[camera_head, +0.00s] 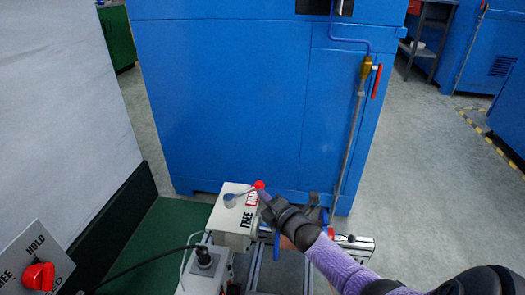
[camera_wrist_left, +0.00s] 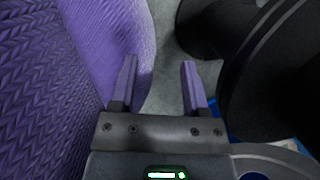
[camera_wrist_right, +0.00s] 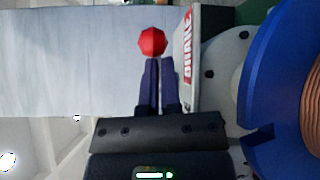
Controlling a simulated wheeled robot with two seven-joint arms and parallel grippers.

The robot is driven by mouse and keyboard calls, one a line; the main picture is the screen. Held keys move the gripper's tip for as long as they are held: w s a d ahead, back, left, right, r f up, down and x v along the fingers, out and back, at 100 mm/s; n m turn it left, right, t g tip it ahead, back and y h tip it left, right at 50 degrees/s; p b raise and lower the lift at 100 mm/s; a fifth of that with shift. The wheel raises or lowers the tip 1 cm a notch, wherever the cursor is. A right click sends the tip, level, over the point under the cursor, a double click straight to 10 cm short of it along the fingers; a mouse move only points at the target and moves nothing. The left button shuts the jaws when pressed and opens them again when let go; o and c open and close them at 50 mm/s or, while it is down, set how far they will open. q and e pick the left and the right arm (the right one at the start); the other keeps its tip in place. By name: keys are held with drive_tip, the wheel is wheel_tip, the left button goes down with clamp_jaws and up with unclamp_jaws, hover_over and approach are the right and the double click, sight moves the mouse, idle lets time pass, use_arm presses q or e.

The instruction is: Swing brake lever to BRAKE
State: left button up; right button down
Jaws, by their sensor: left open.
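The brake lever (camera_head: 243,192) is a grey arm with a red ball knob (camera_head: 259,185), on top of a light box (camera_head: 232,235). It points right toward the red BRAKE label (camera_head: 252,199); the FREE label (camera_head: 246,218) is nearer me. My right gripper (camera_head: 264,198) is at the knob. In the right wrist view the red knob (camera_wrist_right: 152,42) sits just beyond the tips of the right fingers (camera_wrist_right: 159,62), which are together; contact is unclear. My left gripper (camera_wrist_left: 158,62) is open and empty, with purple sleeve beside it.
A panel marked HOLD and FREE with a red knob (camera_head: 38,276) stands at lower left. A large blue cabinet (camera_head: 240,100) with a pipe and red-handled valve (camera_head: 376,80) stands behind. A copper-wound blue spool (camera_wrist_right: 285,90) is at right in the right wrist view.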

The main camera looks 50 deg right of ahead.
use_arm(q)
drive_tip(key=shift+w+r, duration=0.2)
drive_tip(key=shift+w, duration=0.6)
use_arm(e)
drive_tip(key=shift+w+d+r, duration=0.3)
drive_tip(key=shift+d+r, duration=0.25)
drive_tip(key=shift+r, duration=0.1)
drive_tip(key=p+v, duration=0.3)
drive_tip(key=v, duration=0.1)
drive_tip(key=shift+s+a+f, duration=0.15)
drive_tip(key=shift+s+f, duration=0.1)
use_arm(q)
drive_tip(key=s+r+p, duration=0.2)
drive_tip(key=s, duration=0.9)
drive_tip(key=shift+s+r+p, duration=0.15)
drive_tip(key=shift+r+p, duration=0.05)
drive_tip(key=shift+p, duration=0.15)
use_arm(e)
drive_tip(key=shift+a+f+v, duration=0.1)
drive_tip(key=shift+f+v, duration=0.05)
drive_tip(key=shift+v, duration=0.8)
drive_tip(key=shift+a+f+v, duration=0.1)
drive_tip(key=shift+f+v, duration=0.05)
drive_tip(key=shift+v, duration=0.85)
drive_tip(key=shift+a+f+v, duration=0.1)
drive_tip(key=shift+f+v, duration=0.05)
drive_tip(key=shift+v, duration=0.8)
